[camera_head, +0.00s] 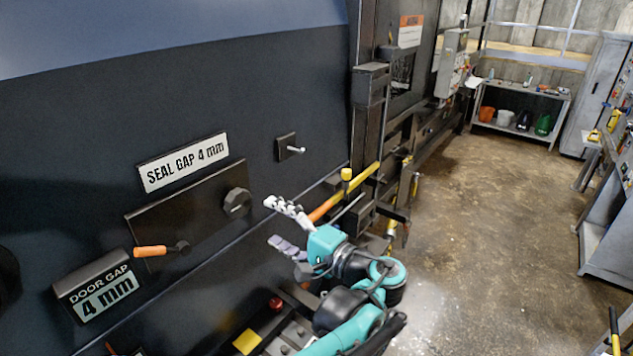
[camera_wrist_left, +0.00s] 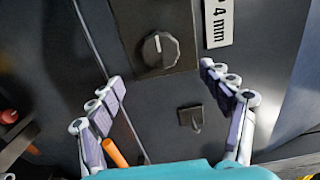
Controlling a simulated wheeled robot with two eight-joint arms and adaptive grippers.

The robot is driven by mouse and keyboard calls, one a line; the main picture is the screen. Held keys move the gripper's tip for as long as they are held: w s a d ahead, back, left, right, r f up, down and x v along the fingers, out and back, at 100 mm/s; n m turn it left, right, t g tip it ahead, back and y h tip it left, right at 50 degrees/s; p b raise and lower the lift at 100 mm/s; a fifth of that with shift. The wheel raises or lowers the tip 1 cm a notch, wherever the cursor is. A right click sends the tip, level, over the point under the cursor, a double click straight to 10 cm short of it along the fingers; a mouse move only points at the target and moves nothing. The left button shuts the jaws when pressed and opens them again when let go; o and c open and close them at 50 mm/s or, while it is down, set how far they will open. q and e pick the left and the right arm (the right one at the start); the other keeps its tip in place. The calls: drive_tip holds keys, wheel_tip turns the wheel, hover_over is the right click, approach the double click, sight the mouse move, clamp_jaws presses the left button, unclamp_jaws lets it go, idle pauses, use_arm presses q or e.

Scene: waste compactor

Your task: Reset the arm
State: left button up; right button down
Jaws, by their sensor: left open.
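My left gripper (camera_head: 271,222) is teal with pale jointed fingers and is in front of the dark machine panel in the head view. Its fingers are spread wide with nothing between them. The left wrist view also shows the open left gripper (camera_wrist_left: 162,75), with a black knob (camera_wrist_left: 160,50) and a small wall switch (camera_wrist_left: 192,118) beyond the fingers. The knob (camera_head: 237,203) is left of the fingers in the head view, apart from them. My right gripper is not in view.
An orange-ended yellow bar (camera_head: 327,206) passes close behind the left gripper. An orange-handled lever (camera_head: 150,251) and a DOOR GAP display (camera_head: 97,292) are at left. Open floor (camera_head: 470,230) lies to the right, with a shelf (camera_head: 520,104) at the back.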

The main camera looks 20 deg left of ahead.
use_arm(q)
drive_tip(key=s+a+f+h+b, duration=0.2)
drive_tip(key=f+b, duration=0.1)
drive_tip(key=f, duration=0.4)
drive_tip(key=s+a+f+g+h+b, duration=0.1)
drive_tip(key=s+f+h+b, duration=0.15)
drive_tip(key=f, duration=0.45)
drive_tip(key=s+a+f+h+b, duration=0.2)
drive_tip(key=f+b, duration=0.2)
drive_tip(key=f, duration=0.3)
drive_tip(key=s+d+f+n+h+b, duration=0.1)
drive_tip(key=s+d+f+h+b, duration=0.1)
drive_tip(key=f, duration=0.4)
drive_tip(key=s+d+f+n+t+h+b, duration=0.1)
drive_tip(key=s+d+f+n+h+b, duration=0.1)
drive_tip(key=f, duration=0.5)
drive_tip(key=s+d+f+n+h+b, duration=0.1)
drive_tip(key=s+d+f+h+b, duration=0.2)
drive_tip(key=d+f+h+b, duration=0.2)
drive_tip(key=shift+s+d+f+h+b, duration=0.25)
drive_tip(key=shift+s+f+h+b, duration=0.25)
drive_tip(key=shift+f+b, duration=0.3)
drive_tip(key=shift+c, duration=0.4)
